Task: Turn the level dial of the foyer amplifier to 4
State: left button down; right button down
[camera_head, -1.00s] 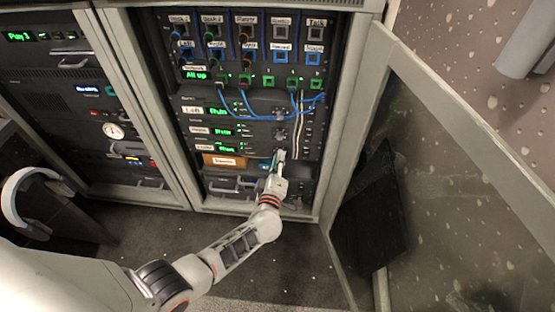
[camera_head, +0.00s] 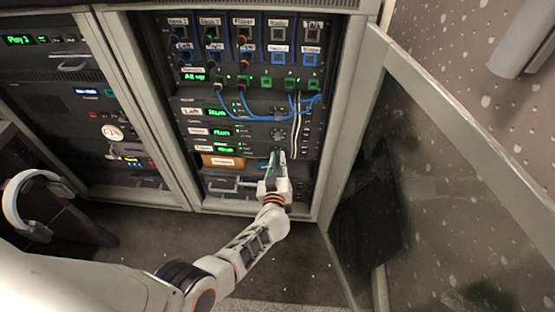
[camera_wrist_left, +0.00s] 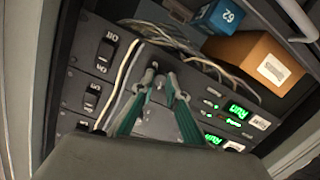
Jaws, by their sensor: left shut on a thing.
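The foyer amplifier (camera_head: 228,150) appears to be the lowest of the stacked amplifiers in the middle rack. Its small label is too blurred to read surely, and its green display (camera_wrist_left: 237,110) reads Run in the left wrist view. My left gripper (camera_head: 277,154) reaches up from below to the right part of this unit. In the left wrist view its two teal fingers (camera_wrist_left: 160,77) are shut around a small dial at the panel. The dial is mostly hidden by the fingertips, and its pointer and scale cannot be read. My right gripper is out of view.
White cables (camera_wrist_left: 125,75) run past the fingers, near black power switches (camera_wrist_left: 105,50). Blue patch cables (camera_head: 262,117) hang above. An open glass door (camera_head: 440,170) stands right.

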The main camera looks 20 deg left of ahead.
pick_arm(q)
jog(key=shift+m, duration=0.4)
jog(key=c, duration=2)
grip_release()
